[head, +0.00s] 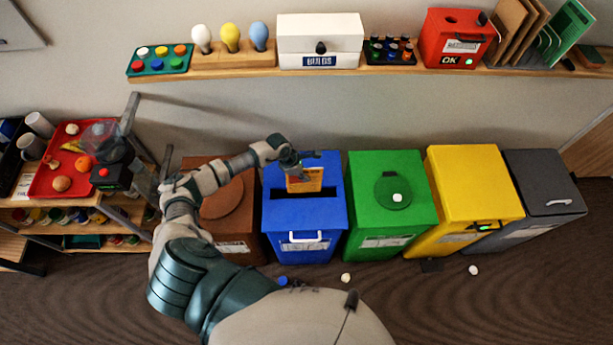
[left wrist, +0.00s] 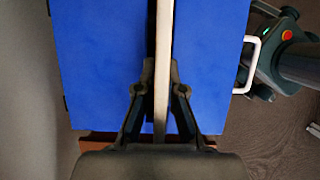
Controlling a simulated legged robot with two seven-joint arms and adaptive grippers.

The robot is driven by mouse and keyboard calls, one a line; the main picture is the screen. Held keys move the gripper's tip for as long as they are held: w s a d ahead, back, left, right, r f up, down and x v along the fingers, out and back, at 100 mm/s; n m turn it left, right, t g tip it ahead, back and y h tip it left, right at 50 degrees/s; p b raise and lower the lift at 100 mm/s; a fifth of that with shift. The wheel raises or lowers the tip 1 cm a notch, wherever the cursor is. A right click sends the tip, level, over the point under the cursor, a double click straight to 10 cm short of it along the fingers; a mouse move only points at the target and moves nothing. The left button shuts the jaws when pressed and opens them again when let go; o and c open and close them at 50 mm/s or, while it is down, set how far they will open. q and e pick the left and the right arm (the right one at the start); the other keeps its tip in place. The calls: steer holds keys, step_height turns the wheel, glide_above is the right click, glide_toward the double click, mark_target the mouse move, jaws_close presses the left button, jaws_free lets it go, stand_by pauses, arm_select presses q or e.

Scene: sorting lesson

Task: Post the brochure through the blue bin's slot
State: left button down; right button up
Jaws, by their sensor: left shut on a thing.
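The blue bin (head: 302,225) stands on the floor in the middle of the row, with a dark slot (head: 328,193) across its lid and a white handle in front. My left gripper (head: 298,166) is over the lid, shut on the orange brochure (head: 305,180), which hangs down at the slot. In the left wrist view the brochure (left wrist: 163,50) shows edge-on between the fingers (left wrist: 163,85), parallel to the dark slot (left wrist: 151,30) and overlapping its side. I cannot tell whether its lower edge is inside the slot. My right gripper is not in view.
A brown bin (head: 232,225) stands left of the blue one; green (head: 365,215), yellow (head: 465,185) and dark grey (head: 535,170) bins stand right. A shelf (head: 240,72) runs above. A red tray (head: 45,180) sits on the left rack. Small items lie on the floor in front.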

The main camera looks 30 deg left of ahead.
arm_select(q)
steer(key=shift+r, duration=0.1)
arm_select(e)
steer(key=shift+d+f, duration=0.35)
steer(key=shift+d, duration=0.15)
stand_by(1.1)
arm_select(q)
steer(key=shift+d, duration=0.2)
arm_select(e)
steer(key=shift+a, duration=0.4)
arm_select(q)
steer(key=shift+f+b, duration=0.2)
steer(key=shift+b, duration=0.15)
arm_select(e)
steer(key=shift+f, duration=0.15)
